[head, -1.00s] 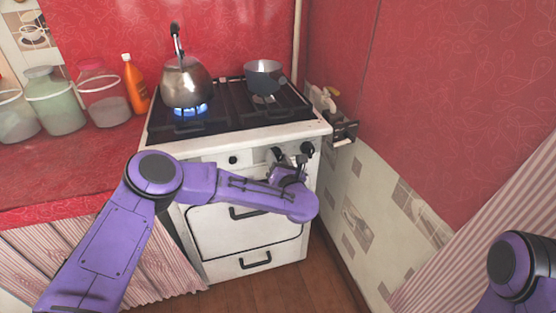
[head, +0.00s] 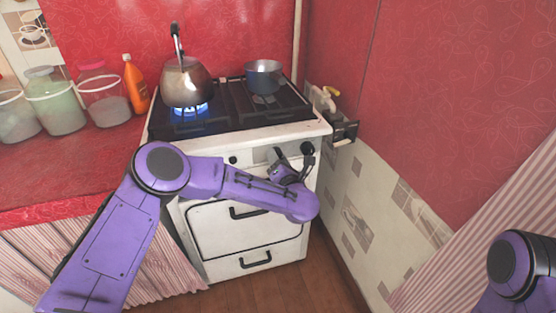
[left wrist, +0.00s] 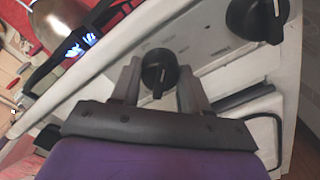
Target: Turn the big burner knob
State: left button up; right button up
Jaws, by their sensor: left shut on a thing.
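In the left wrist view, a black round stove knob (left wrist: 158,67) sits between the two fingers of my left gripper (left wrist: 159,84), with its raised grip pointing toward the palm. The gripper is shut on this knob. In the head view my left gripper (head: 291,160) is at the right part of the stove's front panel, and the held knob is hidden by it. Another black knob (left wrist: 258,15) is to the right in the wrist view; it shows near the panel's right end in the head view (head: 307,148). My right gripper is out of view.
A kettle (head: 186,82) stands over a lit blue burner flame (head: 189,108). A grey pot (head: 263,76) stands at the back right of the stove top. Jars (head: 54,108) and an orange bottle (head: 135,82) are on the red counter at left. A tiled wall is close at right.

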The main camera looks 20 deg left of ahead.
pick_arm(q)
jog(key=o, duration=1.1)
jog(key=shift+c, duration=0.2)
